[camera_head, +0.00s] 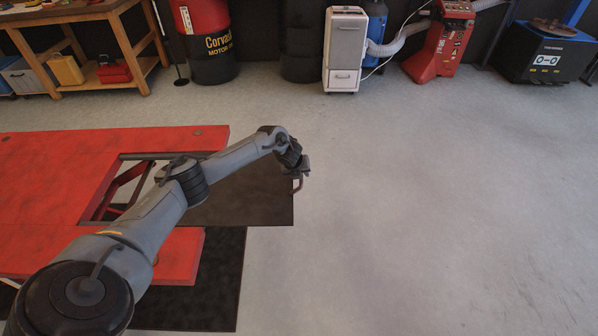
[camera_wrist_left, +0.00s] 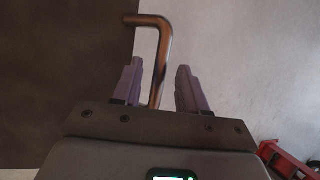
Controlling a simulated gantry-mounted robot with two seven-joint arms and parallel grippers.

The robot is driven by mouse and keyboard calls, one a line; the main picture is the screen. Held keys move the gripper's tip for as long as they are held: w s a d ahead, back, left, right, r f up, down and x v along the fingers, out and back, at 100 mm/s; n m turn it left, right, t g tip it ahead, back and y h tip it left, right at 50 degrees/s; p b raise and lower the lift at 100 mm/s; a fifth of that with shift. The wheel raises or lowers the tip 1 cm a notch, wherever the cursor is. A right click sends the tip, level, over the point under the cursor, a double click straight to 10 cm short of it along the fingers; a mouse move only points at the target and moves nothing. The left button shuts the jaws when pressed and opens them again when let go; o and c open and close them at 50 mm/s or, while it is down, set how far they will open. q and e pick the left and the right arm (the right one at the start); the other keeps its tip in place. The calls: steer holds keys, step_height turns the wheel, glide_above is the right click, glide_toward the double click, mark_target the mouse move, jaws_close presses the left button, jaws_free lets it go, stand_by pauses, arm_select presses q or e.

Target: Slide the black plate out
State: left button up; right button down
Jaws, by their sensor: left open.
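The black plate (camera_head: 250,192) sticks out flat from the right end of the red lift (camera_head: 55,160). It fills the left side of the left wrist view (camera_wrist_left: 60,75). A bent copper-coloured handle (camera_wrist_left: 152,20) is at the plate's right edge; in the head view it shows as a small rod (camera_head: 298,187). My left gripper (camera_head: 303,168) is at that edge. In the left wrist view its two fingers (camera_wrist_left: 160,63) are open, one on each side of the handle rod, with gaps visible. The rod's lower end is hidden behind the gripper body. My right gripper is not in view.
A dark mat (camera_head: 222,275) lies on the floor below the lift. The floor right of the plate is clear. A wooden workbench (camera_head: 85,15), drums (camera_head: 207,45), a white cabinet (camera_head: 345,50) and a red machine (camera_head: 442,45) stand along the back.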

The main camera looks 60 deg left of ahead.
arm_select(q)
steer(key=p+v, duration=0.3)
steer(key=v, duration=0.7)
steer(key=shift+d+r+p, duration=0.2)
steer(key=shift+r+p, duration=0.15)
steer(key=shift+p, duration=0.05)
steer(key=shift+s, duration=0.1)
